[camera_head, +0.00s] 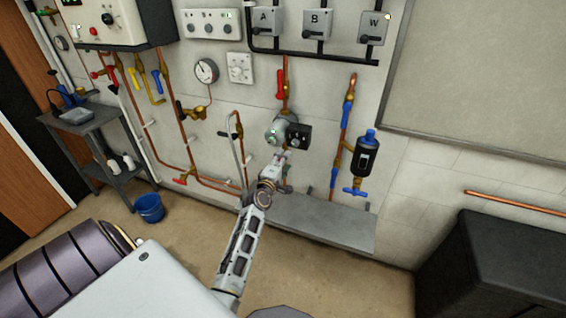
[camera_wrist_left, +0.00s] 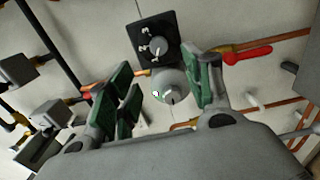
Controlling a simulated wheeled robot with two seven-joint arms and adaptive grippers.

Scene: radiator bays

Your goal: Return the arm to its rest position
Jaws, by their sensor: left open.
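My left arm (camera_head: 238,245) reaches up from the lower middle of the head view toward the wall. My left gripper (camera_head: 281,157) is just below a round grey pump (camera_head: 276,131) with a black control box (camera_head: 299,137). In the left wrist view the green-padded fingers of the gripper (camera_wrist_left: 165,92) are spread apart with nothing held between them. The grey pump (camera_wrist_left: 172,86) and its black dial box (camera_wrist_left: 152,40) lie beyond the fingertips. I cannot tell whether a finger touches the pump. My right gripper is not in view.
A grey shelf (camera_head: 325,222) juts out below the pump. A black filter (camera_head: 366,156) with blue valves hangs right of it. A red lever (camera_head: 281,84) sits above the pump. A blue bucket (camera_head: 149,207) and small table (camera_head: 96,127) stand left. Floor in front is clear.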

